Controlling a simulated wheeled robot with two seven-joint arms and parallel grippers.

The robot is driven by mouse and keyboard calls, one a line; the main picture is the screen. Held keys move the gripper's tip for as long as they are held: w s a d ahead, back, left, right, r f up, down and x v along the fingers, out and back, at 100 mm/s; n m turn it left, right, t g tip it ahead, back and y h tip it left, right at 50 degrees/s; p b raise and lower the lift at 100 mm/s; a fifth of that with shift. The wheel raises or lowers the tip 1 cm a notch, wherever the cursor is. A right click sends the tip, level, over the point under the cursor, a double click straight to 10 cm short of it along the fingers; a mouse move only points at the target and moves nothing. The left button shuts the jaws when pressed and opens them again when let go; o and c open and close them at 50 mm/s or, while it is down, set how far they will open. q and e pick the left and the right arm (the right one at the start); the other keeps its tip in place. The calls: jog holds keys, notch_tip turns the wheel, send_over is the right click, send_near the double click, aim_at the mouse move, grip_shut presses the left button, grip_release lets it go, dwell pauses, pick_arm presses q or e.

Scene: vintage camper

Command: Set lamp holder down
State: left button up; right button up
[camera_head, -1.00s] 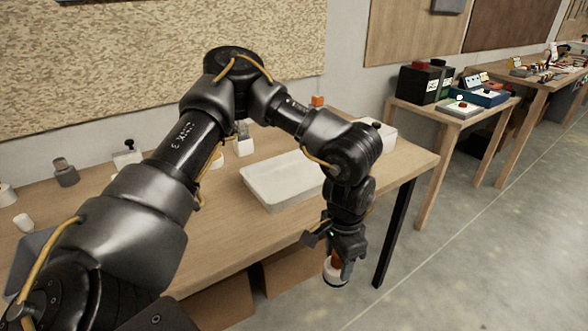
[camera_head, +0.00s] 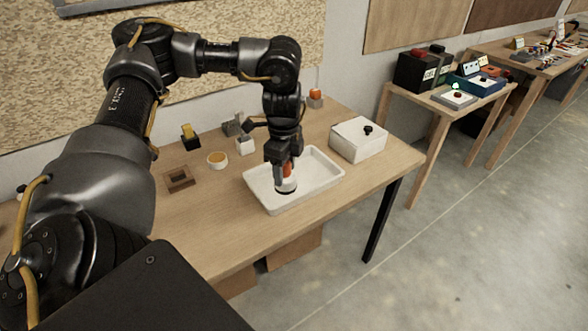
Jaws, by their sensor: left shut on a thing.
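My left gripper (camera_head: 284,165) points down and is shut on the lamp holder (camera_head: 286,186), a small piece with a white body, a dark lower rim and an orange-red upper part. The fingers hide some of its upper part. It is over the inside of a shallow white tray (camera_head: 323,163) on the wooden table. I cannot tell whether its underside touches the tray floor. My right gripper is not in view.
A white box (camera_head: 358,143) with a black knob stands right of the tray. An orange-topped piece (camera_head: 315,98) stands behind. The table (camera_head: 225,225) is clear front left.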

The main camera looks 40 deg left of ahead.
pick_arm(q)
jog(key=a+m, duration=0.1)
jog(key=m, duration=0.1)
jog(key=a+r+m, duration=0.1)
jog(key=m, duration=0.4)
jog(key=shift+s+a+r, duration=0.1)
jog(key=shift+s+a, duration=0.1)
jog(key=shift+a, duration=0.15)
jog(key=shift+m, duration=0.8)
jog(key=w+a+f+p, duration=0.1)
jog(key=w+f, duration=0.3)
jog(key=w+a+f+p, duration=0.1)
jog(key=w+a+f, duration=0.1)
jog(key=w+f, duration=0.2)
jog(key=w+a+f+p, duration=0.1)
jog(key=w+f+p, duration=0.1)
jog(key=w+f, duration=0.3)
jog(key=shift+w+a, duration=0.1)
jog(key=shift+a, duration=0.3)
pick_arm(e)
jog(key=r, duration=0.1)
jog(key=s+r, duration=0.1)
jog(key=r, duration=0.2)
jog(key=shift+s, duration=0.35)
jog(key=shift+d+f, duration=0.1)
